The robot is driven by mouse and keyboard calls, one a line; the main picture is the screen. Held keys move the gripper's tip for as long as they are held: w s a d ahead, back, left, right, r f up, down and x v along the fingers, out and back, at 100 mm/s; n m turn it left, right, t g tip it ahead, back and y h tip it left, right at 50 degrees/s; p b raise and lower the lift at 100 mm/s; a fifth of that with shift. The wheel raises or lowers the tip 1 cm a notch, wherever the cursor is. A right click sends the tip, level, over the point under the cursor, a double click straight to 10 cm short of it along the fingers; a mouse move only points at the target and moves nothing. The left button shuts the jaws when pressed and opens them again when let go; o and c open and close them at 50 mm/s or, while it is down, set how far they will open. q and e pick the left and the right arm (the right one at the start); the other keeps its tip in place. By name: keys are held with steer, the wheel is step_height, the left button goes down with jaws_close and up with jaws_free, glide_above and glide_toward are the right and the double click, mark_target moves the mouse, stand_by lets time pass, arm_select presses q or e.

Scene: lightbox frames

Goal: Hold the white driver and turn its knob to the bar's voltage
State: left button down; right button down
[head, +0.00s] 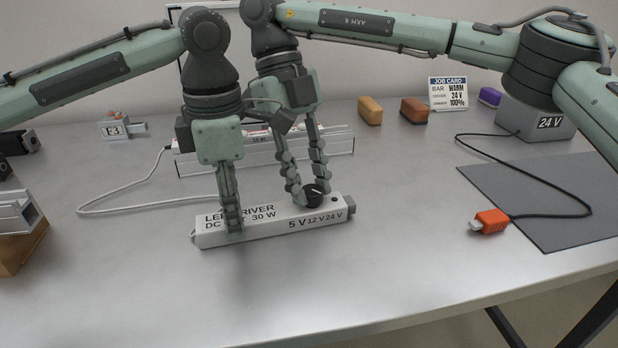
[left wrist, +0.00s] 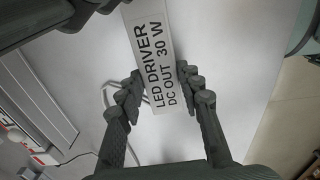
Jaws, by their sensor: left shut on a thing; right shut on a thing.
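The white LED driver (head: 268,227) lies flat on the table, its front marked 5 V, 12 V and 24 V. My left gripper (head: 232,228) is shut across its left part, over the printed lettering. The left wrist view shows the driver (left wrist: 152,50) between the fingers of my left gripper (left wrist: 156,90). The black knob (head: 314,194) is on the driver's top towards the right end. My right gripper (head: 308,198) is shut on the knob. A pale pointer mark shows on the knob, but its exact setting is unclear. A long light bar (head: 185,163) stands behind, partly hidden by my arms.
A job card (head: 448,94) at the back reads warm, 24 V and 100%. A grey 24 V box (head: 538,120) has a black cable to an orange plug (head: 490,221) by a dark mat (head: 560,190). Coloured blocks stand behind. The front table is clear.

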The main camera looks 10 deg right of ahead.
stand_by(0.5)
steer(key=c, duration=1.2)
jaws_free()
steer(key=shift+r, duration=0.1)
steer(key=v, duration=1.2)
steer(key=shift+a, duration=0.15)
arm_select(q)
steer(key=c, duration=0.9)
jaws_free()
